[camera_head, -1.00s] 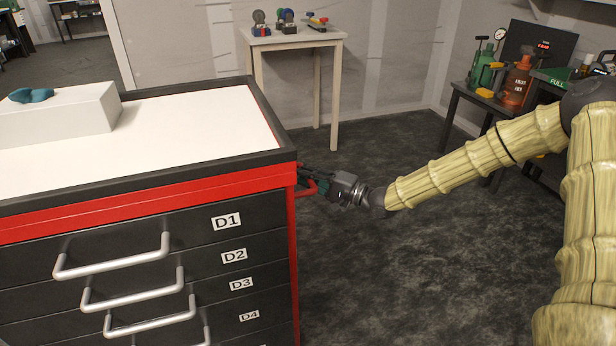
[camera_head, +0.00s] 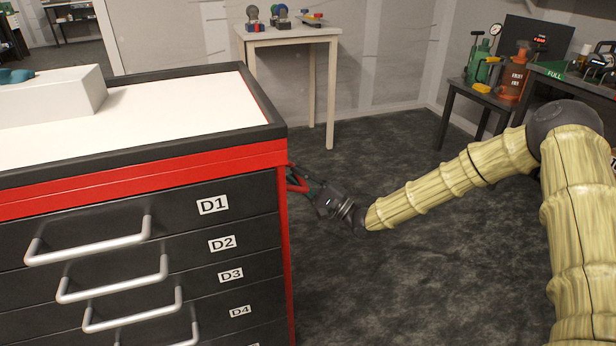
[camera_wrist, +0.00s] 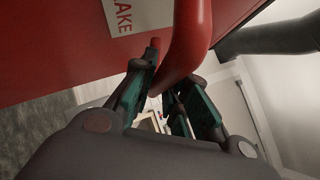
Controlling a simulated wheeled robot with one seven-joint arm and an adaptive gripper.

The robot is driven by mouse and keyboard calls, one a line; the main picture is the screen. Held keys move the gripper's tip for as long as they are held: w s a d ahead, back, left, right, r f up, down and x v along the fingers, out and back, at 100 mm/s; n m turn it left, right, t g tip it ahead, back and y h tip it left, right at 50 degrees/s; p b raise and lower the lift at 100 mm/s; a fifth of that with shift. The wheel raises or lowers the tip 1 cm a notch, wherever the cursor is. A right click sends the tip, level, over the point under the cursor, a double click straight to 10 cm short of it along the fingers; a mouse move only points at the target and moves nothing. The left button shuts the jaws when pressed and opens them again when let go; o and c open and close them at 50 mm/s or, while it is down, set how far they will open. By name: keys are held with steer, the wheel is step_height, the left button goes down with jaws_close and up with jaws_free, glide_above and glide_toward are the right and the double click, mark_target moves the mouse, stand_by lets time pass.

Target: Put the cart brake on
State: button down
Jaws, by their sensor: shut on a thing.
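The cart (camera_head: 140,170) is a red and black drawer cabinet with a white top. On its right side is a red brake lever (camera_head: 294,183), a curved bar partly hidden by the cart's corner post. In the wrist view the red bar (camera_wrist: 187,45) comes down between the fingers, beside a white label (camera_wrist: 138,14) reading "AKE" on the red side panel. My gripper (camera_head: 310,186) is shut on this lever and slopes down to the right from it. In the wrist view its teal-padded fingers (camera_wrist: 166,85) lie on either side of the bar.
A white box (camera_head: 50,98) with a teal item stands on the cart top. The dark floor between is clear.

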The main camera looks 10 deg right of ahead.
steer(key=shift+s+a+f+m+t, duration=0.1)
steer(key=shift+a+f+m+t, duration=0.1)
steer(key=shift+m+t, duration=0.1)
steer(key=c, duration=1.4)
jaws_free()
steer(key=shift+d, duration=0.15)
steer(key=shift+s+d+f, duration=0.1)
steer(key=shift+s+d, duration=0.05)
steer(key=shift+d, duration=0.05)
steer(key=v, duration=1.1)
steer(key=shift+f, duration=0.1)
